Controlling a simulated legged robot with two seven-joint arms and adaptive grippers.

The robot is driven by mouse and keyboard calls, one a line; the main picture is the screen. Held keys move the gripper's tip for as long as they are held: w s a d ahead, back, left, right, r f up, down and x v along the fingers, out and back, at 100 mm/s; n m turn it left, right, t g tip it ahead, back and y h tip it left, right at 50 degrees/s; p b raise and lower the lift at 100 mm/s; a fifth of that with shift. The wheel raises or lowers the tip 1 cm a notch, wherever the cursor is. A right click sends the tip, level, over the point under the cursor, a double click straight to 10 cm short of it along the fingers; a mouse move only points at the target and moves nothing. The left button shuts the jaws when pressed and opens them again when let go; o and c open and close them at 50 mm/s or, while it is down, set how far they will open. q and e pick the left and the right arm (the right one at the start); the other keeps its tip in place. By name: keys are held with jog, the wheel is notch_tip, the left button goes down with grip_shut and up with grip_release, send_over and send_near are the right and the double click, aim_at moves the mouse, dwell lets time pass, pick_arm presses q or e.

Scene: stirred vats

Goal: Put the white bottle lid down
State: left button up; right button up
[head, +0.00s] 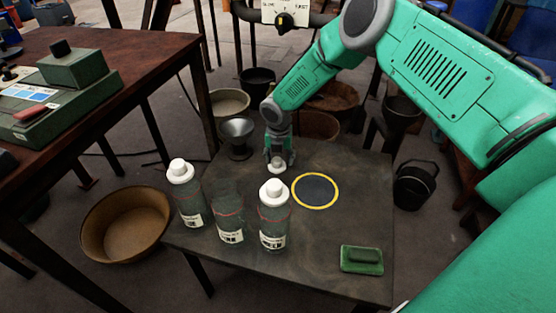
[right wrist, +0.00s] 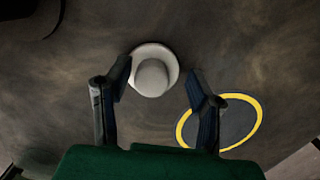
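The white bottle lid (head: 277,166) is on the dark table beside the yellow-ringed disc, directly below my right gripper (head: 278,157). In the right wrist view the lid (right wrist: 153,72) shows its round knob and wider rim. My right gripper (right wrist: 161,80) is open there; the lid lies just beyond its fingertips, nearer the left finger, with a clear gap to the right finger. Three bottles stand at the table's near left: the left bottle (head: 190,205) and right bottle (head: 274,225) wear white lids, and the middle bottle (head: 229,215) has none. My left gripper is out of view.
The yellow-ringed dark disc (head: 315,191) lies right of the lid. A green block (head: 362,260) is at the table's near right. A metal funnel-like cup (head: 237,134) stands at the back left. The table between disc and green block is clear.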

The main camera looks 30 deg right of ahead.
aim_at(276, 162)
notch_tip(276, 162, up, 12)
jog(key=a+p, duration=0.1)
jog(key=p, duration=0.2)
jog(key=shift+s+f+p, duration=0.2)
jog(key=shift+s+p, duration=0.2)
jog(key=shift+s, duration=0.05)
jog(key=shift+a, duration=0.2)
